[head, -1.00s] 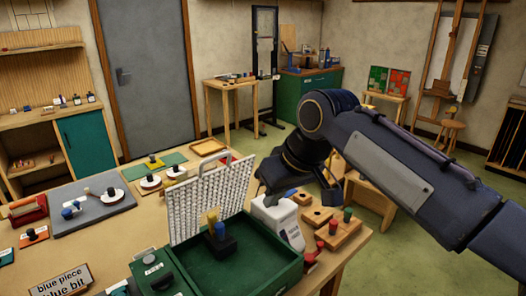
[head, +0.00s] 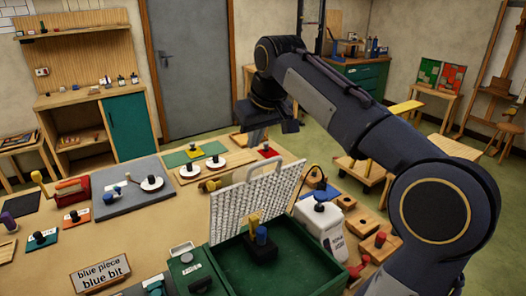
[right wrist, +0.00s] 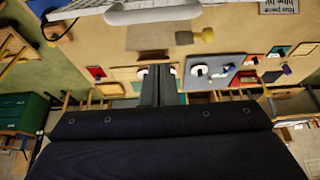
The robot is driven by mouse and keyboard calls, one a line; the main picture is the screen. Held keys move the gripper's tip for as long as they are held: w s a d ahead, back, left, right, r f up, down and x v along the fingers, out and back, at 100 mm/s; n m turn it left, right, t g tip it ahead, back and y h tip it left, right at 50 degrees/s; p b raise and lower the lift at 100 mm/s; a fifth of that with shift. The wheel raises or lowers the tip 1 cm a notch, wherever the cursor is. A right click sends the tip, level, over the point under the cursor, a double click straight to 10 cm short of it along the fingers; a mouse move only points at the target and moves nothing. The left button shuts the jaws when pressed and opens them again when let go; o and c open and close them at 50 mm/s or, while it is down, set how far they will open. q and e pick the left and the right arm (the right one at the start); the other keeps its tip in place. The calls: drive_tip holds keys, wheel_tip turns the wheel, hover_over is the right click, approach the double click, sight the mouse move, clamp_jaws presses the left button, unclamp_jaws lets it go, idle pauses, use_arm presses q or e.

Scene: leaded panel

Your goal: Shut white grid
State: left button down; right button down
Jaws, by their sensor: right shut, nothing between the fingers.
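The white grid (head: 250,200) stands raised and slightly tilted at the back of a green box (head: 225,270), with its loop handle at the top. A white edge with a handle, which looks like the grid's, shows at the top of the right wrist view (right wrist: 152,14). My right gripper (head: 257,136) points down beyond the grid, above the far part of the table and apart from the grid. Its fingers (right wrist: 158,84) are shut and empty in the right wrist view. My left gripper is not in view.
A dark block with a yellow and a blue piece (head: 262,246) sits in the green box. A white container (head: 320,222) and wooden blocks (head: 372,246) stand right of it. Boards with round white pieces (head: 194,167) lie behind the grid. My right arm spans the right side.

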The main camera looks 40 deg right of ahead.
sight(263, 176)
drive_tip(key=s, duration=0.1)
drive_tip(key=s+f, duration=0.1)
drive_tip(key=s, duration=0.1)
drive_tip(key=shift+a+f+p, duration=0.1)
drive_tip(key=shift+f+p, duration=0.2)
drive_tip(key=shift+s+f, duration=0.1)
drive_tip(key=shift+s, duration=0.1)
